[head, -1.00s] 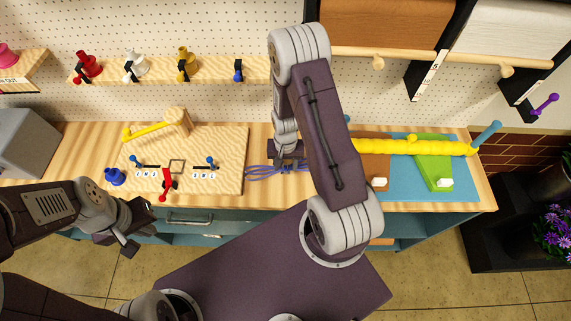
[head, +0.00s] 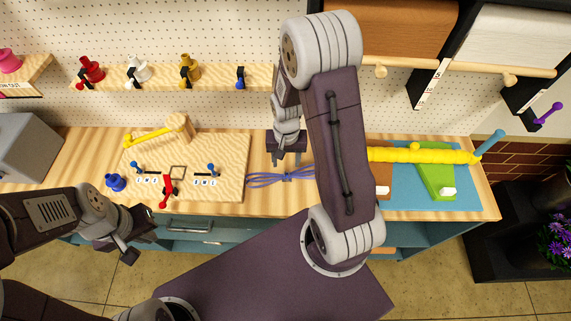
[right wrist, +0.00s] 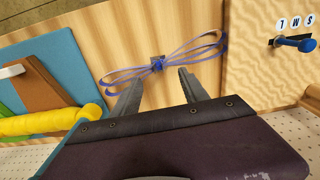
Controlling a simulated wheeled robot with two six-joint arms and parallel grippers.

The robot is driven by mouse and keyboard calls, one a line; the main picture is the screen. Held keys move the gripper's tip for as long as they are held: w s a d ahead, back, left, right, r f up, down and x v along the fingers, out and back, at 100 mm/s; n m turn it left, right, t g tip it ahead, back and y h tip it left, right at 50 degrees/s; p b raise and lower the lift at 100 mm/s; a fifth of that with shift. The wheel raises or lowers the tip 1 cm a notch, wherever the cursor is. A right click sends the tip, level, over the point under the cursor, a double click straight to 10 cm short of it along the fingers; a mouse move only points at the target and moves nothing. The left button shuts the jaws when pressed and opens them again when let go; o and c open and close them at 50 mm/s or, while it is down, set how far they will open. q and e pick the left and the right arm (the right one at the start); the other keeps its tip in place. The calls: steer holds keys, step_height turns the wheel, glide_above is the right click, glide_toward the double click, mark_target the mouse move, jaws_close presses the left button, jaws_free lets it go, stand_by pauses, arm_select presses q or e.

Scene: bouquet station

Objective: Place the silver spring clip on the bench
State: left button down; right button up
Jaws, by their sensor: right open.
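In the head view the blue bundle (head: 262,180) lies right of the pale board. My right gripper (head: 285,160) is open and empty just behind the bundle; in the right wrist view its fingertips (right wrist: 158,88) are apart, short of the grey piece. My left gripper (head: 137,245) is in front of the bench's front edge, its jaw state unclear.
The pale board (head: 225,150) with levers and a yellow-armed post (head: 178,127) lies to the left. A blue mat (head: 405,200) with brown and green pieces and a long yellow roll (head: 420,156) lies to the right. Bare bench (head: 257,150) shows between them.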

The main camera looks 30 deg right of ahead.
steer(key=s+a+r+n+t, duration=0.1)
steer(key=s+a+r+n, duration=0.55)
steer(key=r, duration=0.25)
step_height(320, 180, down, 7)
steer(key=b, duration=0.6)
steer(key=shift+d+m, duration=0.3)
steer(key=shift+m, duration=0.15)
steer(key=shift+s+r, duration=0.1)
steer(key=shift+s, duration=0.05)
